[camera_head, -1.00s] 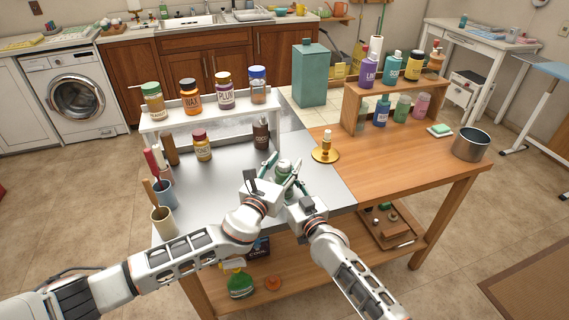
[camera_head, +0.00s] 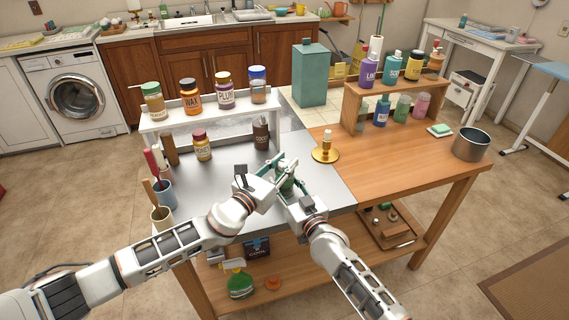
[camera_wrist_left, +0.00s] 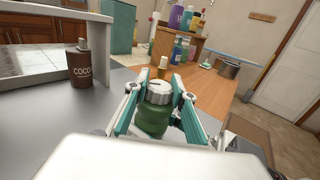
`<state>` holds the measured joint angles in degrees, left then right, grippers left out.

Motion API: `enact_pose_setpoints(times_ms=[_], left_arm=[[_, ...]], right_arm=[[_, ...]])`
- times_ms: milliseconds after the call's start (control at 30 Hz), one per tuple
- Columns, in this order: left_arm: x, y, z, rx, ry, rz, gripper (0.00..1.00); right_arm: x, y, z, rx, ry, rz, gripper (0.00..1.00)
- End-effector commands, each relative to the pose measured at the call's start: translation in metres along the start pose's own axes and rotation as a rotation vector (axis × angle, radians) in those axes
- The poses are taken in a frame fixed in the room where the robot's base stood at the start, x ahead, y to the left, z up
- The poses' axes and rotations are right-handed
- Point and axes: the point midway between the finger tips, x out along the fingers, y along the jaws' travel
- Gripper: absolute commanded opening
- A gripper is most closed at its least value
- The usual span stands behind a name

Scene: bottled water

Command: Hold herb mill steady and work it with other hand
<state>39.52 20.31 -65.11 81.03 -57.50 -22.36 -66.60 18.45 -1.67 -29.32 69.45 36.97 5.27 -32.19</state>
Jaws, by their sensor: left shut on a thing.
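The herb mill, a green jar with a grey-white cap, stands near the front edge of the grey tabletop (camera_head: 330,190). In the head view the mill (camera_head: 287,170) is partly hidden between my two grippers. In the left wrist view the mill (camera_wrist_left: 153,118) stands upright between the teal fingers of my left gripper (camera_wrist_left: 158,88), which is shut on it. My left gripper (camera_head: 282,163) comes in from the left at the mill's upper part. My right gripper (camera_head: 289,180) is at the mill from the front right; its fingers are crowded there and their opening is unclear.
A brown cocoa bottle (camera_head: 261,132), a honey jar (camera_head: 202,145) and a white shelf (camera_head: 210,115) are behind and left. The grey surface between is clear.

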Motion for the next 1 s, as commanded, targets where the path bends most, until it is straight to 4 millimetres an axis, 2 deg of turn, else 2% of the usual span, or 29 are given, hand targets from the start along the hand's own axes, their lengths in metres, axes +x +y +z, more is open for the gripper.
enact_pose_setpoints(times_ms=[300, 667, 700, 767, 1000], left_arm=[[0.0006, 0.0001, 0.0021, -0.001, 0.002, -0.090, 0.03], [0.0002, 0.0002, 0.0011, 0.001, 0.006, -0.099, 0.03], [0.0003, 0.0002, 0.0011, 0.001, 0.006, -0.099, 0.27], [0.0002, 0.0003, 0.0010, 0.001, 0.006, -0.098, 0.43], [-0.0002, 0.0002, -0.0005, 0.001, 0.008, -0.098, 0.43]], right_arm=[[-0.0011, -0.0014, 0.0036, 0.001, -0.007, -0.002, 0.20], [-0.0011, -0.0011, 0.0038, -0.002, -0.007, -0.002, 0.20], [-0.0011, -0.0010, 0.0038, -0.002, -0.007, -0.002, 0.20], [-0.0011, -0.0010, 0.0038, -0.002, -0.007, -0.002, 0.20], [-0.0011, -0.0007, 0.0036, 0.000, -0.006, -0.001, 0.20]])
